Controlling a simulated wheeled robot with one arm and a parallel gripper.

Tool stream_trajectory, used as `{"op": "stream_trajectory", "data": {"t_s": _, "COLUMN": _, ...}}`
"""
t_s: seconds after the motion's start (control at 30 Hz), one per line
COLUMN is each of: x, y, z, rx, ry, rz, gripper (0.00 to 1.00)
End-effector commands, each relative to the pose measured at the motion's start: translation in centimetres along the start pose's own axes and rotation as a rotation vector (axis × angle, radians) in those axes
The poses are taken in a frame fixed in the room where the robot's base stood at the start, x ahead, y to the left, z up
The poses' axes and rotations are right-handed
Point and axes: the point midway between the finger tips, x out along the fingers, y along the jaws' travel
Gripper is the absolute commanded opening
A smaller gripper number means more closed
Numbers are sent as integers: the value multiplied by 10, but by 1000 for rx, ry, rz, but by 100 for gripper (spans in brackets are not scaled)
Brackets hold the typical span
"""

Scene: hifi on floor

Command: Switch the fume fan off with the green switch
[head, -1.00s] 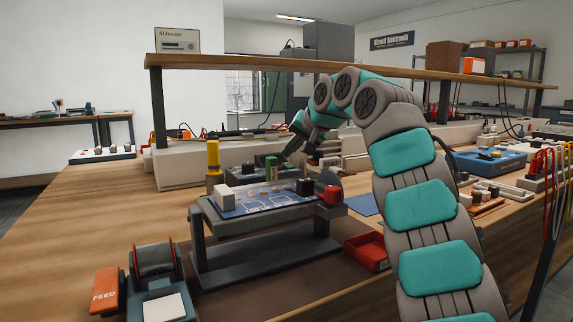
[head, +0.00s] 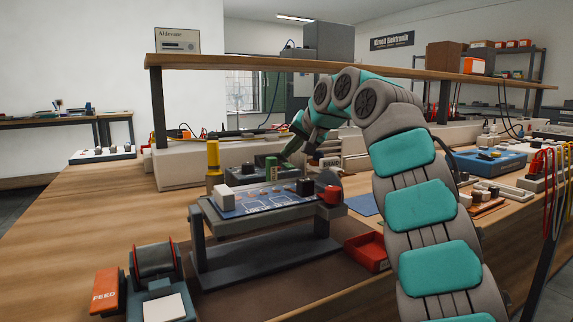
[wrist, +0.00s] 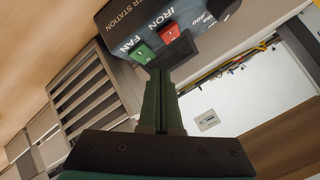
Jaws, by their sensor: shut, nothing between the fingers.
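The green switch (wrist: 141,53) sits beside the word FAN on the dark power station (wrist: 125,22) in the wrist view. A red switch (wrist: 169,32) beside the word IRON is just to its right. My gripper (wrist: 168,54) is shut and empty. Its dark fingertips show close to the right of the green switch and just below the red one. I cannot tell whether they touch the panel. In the head view my gripper (head: 287,153) points down behind the board stand, and the switches cannot be made out there. Which way the green switch is tipped is unclear.
A stand with a blue board (head: 262,200) is in front of the gripper. A yellow-topped post (head: 213,158) stands to its left. A wooden shelf (head: 300,64) spans above the bench.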

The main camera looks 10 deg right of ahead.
Motion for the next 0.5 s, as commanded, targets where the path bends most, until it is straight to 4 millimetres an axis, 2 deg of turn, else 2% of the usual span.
{"op": "stream_trajectory", "data": {"t_s": 0.5, "x": 5, "y": 3, "z": 4, "rx": 0, "ry": -1, "rz": -1, "gripper": 0}}
